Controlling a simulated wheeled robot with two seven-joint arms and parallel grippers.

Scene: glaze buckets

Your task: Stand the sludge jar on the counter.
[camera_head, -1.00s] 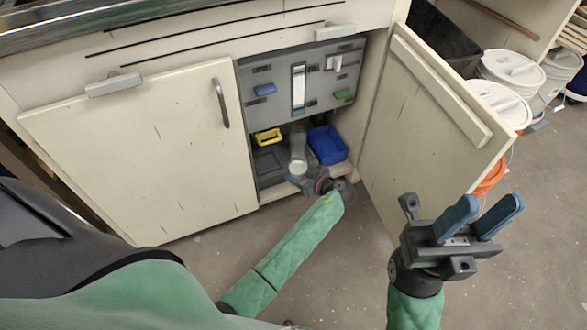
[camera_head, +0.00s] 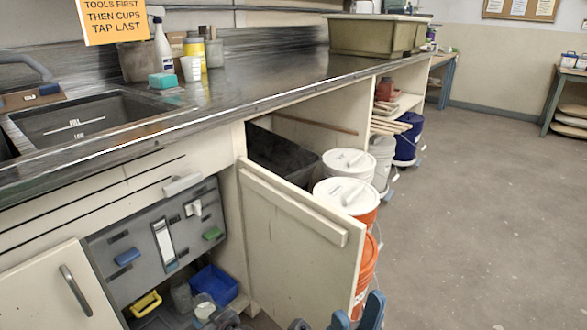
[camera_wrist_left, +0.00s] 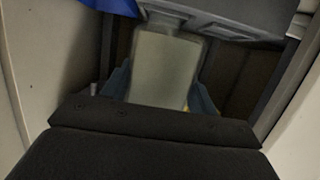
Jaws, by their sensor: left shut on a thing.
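The sludge jar (camera_wrist_left: 165,68), a cloudy grey-green container, stands between the blue fingers of my left gripper (camera_wrist_left: 160,92) in the left wrist view. The gripper is shut on it. In the head view the jar (camera_head: 204,309) shows small and partly hidden inside the open cupboard under the sink, with my left gripper (camera_head: 228,319) at the bottom edge. My right gripper (camera_head: 357,312) is open and empty, its blue fingers cut off by the bottom edge near the cupboard door. The dark counter (camera_head: 270,75) runs above the cupboard.
The open cupboard door (camera_head: 290,245) stands out to the right, beside lidded buckets (camera_head: 346,192). A blue bin (camera_head: 214,286) and a yellow item (camera_head: 146,303) are in the cupboard. On the counter are a spray bottle (camera_head: 161,46), a cup (camera_head: 191,68) and a large tub (camera_head: 375,36).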

